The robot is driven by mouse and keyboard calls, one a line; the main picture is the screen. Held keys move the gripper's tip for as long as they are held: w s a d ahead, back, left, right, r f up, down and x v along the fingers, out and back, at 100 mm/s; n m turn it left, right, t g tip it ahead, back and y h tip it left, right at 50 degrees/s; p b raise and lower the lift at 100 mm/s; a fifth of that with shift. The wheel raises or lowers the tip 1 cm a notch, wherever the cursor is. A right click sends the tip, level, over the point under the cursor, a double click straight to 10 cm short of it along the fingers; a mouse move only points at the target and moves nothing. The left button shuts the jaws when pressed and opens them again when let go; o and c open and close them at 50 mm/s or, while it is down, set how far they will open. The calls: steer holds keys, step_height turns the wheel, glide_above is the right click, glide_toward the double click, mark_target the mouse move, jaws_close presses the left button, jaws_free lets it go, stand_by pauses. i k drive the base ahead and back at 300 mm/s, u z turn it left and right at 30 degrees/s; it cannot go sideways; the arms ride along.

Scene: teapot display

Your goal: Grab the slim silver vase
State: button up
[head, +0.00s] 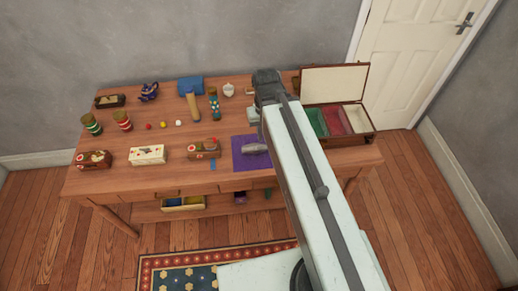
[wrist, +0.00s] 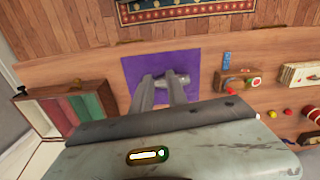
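A silver object, seemingly the slim vase (head: 250,148), lies on a purple mat (head: 240,163) near the table's front edge. In the head view my arm hides its right end. In the wrist view the mat (wrist: 207,62) lies below my gripper (wrist: 162,84), and a shiny part of the vase (wrist: 181,78) shows just beyond and partly between the fingers. The two grey fingers are apart, with a gap between them. I cannot tell whether they touch the vase or how high they are above it. In the head view the fingertips are hidden behind my arm.
An open wooden case (head: 369,139) with coloured compartments stands right of the mat. Left of it is a decorated box (head: 205,149), with a white box (head: 149,154) farther left. A patterned bottle (head: 214,104) and tan object (head: 193,106) stand behind.

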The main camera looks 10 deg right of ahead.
mark_target(254, 148)
steer(key=u, duration=2)
steer(key=k, duration=0.95)
steer(key=z, duration=0.35)
steer(key=i, duration=0.55)
steer(key=u, duration=0.05)
